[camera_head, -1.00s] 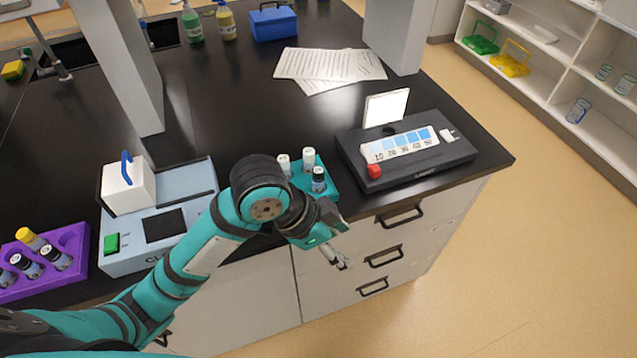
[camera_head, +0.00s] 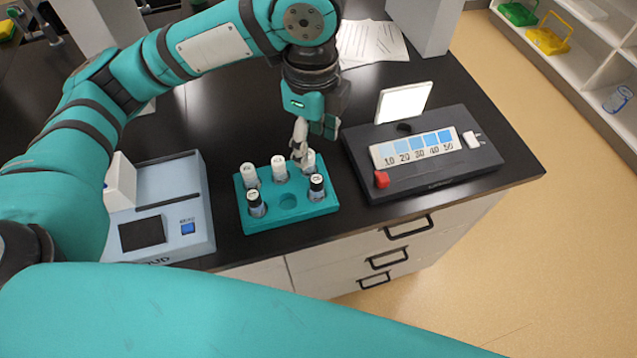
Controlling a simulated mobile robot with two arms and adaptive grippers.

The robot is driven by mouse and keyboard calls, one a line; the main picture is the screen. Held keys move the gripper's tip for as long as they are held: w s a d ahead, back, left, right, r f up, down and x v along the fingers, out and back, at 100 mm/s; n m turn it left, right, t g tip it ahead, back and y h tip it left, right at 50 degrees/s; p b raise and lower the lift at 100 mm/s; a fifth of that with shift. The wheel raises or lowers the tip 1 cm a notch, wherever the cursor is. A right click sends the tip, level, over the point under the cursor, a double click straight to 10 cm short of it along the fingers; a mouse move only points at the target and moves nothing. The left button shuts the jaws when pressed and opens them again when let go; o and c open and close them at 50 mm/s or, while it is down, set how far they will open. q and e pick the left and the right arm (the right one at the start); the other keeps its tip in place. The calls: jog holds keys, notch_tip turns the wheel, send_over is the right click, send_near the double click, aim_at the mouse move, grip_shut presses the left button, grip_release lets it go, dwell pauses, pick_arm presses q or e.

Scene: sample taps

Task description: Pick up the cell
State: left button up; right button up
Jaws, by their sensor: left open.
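A teal rack (camera_head: 270,219) stands on the black bench and holds several small cells upright. White-capped cells stand at its back left (camera_head: 249,176), back middle (camera_head: 279,169) and back right (camera_head: 309,162). Dark-bodied cells with pale tops stand at its front left (camera_head: 256,204) and front right (camera_head: 317,187). The front middle hole is empty. My left gripper (camera_head: 300,152) is open and points down at the back right cell, partly covering it. I cannot tell whether its fingers touch that cell. My right gripper is not in view.
A grey-blue meter (camera_head: 175,190) with a dark screen stands left of the rack, partly hidden by my arm. Papers (camera_head: 370,42) lie behind.

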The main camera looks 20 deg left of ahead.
aim_at(317, 179)
pick_arm(q)
jog(key=f, duration=0.4)
jog(key=shift+s, duration=0.25)
jog(key=shift+w+f, duration=0.25)
jog(key=shift+f, duration=0.7)
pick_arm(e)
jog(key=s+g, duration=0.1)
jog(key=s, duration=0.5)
pick_arm(q)
jog(key=shift+w+f, duration=0.2)
jog(key=shift+f, duration=1)
jog(key=shift+f+p, duration=0.25)
jog(key=shift+p, duration=0.05)
notch_tip(317, 179, down, 4)
jog(key=shift+w+d+f+p, duration=0.15)
jog(key=shift+f+p, duration=0.05)
jog(key=shift+p, duration=0.25)
jog(key=shift+f, duration=0.15)
jog(key=c, duration=1)
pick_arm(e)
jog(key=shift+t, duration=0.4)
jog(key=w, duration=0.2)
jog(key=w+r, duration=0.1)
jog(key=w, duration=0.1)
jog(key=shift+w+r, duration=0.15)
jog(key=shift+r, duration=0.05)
